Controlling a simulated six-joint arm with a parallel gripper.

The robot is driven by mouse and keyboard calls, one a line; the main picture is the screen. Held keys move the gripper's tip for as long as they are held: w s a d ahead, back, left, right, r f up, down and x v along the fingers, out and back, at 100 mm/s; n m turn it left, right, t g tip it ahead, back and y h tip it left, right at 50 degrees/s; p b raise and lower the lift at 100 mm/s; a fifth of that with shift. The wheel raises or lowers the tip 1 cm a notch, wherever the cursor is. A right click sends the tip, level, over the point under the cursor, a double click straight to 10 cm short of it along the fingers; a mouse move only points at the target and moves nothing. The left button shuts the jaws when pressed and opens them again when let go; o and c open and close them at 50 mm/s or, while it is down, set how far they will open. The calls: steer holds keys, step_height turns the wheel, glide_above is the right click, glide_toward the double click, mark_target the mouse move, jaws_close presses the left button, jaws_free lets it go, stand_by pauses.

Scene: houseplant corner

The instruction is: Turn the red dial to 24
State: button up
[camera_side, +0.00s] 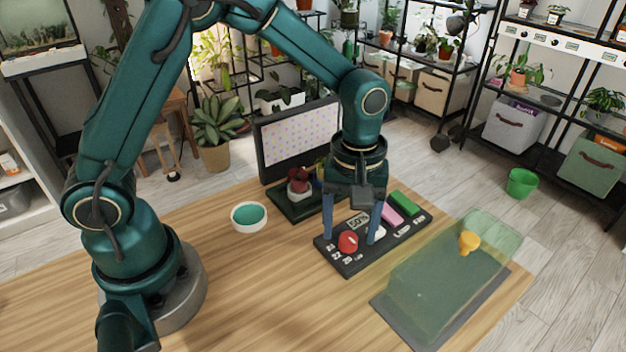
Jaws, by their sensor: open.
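The red dial (348,242) sits at the front left of a black control panel (352,268) on the wooden table. It has a small light mark on its top; I cannot tell for sure which number the mark points to. White numbers are printed along the panel beside the dial, too small to read surely. My gripper (350,238) points down over the dial with its jaws open. One blue finger is left of the dial and the other is right of it. I cannot tell whether either finger touches the dial.
The panel also carries a display reading 50% (358,220), a pink block (391,215) and a green block (404,203). A clear green cover (440,265) with a yellow knob (469,241) stands right. A white bowl (249,217) is left; a screen (300,137) stands behind. The front table is clear.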

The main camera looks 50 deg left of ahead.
steer(key=shift+f, duration=0.6)
steer(key=shift+c, duration=0.3)
jaws_close()
